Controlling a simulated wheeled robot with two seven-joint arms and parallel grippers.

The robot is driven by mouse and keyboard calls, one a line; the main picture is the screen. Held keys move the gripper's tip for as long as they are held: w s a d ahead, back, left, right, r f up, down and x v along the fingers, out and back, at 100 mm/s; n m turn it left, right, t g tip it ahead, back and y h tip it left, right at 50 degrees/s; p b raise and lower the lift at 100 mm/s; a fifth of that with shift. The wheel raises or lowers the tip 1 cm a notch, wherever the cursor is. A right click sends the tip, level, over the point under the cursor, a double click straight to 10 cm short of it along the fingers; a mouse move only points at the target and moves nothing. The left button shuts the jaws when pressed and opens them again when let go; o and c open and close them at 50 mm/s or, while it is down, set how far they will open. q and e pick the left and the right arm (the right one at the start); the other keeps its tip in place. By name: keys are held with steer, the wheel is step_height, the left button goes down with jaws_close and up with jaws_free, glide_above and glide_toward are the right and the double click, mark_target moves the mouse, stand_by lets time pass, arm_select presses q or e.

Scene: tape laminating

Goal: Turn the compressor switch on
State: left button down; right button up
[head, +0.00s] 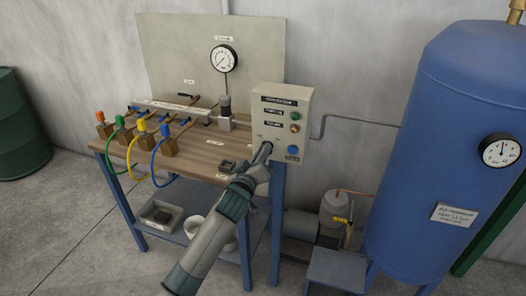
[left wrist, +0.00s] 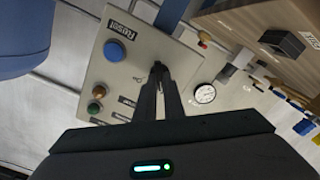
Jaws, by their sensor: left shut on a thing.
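The compressor control panel (head: 283,103) is a pale grey box at the right end of the workbench. It carries a green button or lamp (head: 296,116), an amber one (head: 295,128) and a blue button (head: 292,150). My left gripper (head: 264,152) reaches up to the panel's lower left part, left of the blue button. In the left wrist view the closed fingertips (left wrist: 159,70) meet at a small dark part on the panel face (left wrist: 130,75), apparently the switch. The fingers mostly hide it, so its position cannot be told. My right gripper is not in view.
A blue tank (head: 430,130) with a gauge stands at the right. The wooden bench top (head: 205,155) holds hoses, valves and a small dark block (head: 227,166). A round gauge (head: 223,58) sits on the backboard. A green barrel (head: 20,130) stands far left.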

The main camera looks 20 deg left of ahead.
arm_select(q)
steer(key=m+p, duration=0.1)
steer(key=m, duration=0.4)
steer(key=m+p, duration=0.2)
steer(key=m, duration=0.3)
steer(key=m+p, duration=0.1)
steer(key=m, duration=0.5)
steer(key=shift+d+p, duration=0.3)
steer(key=c, duration=1.9)
jaws_free()
steer(key=shift+o, duration=0.2)
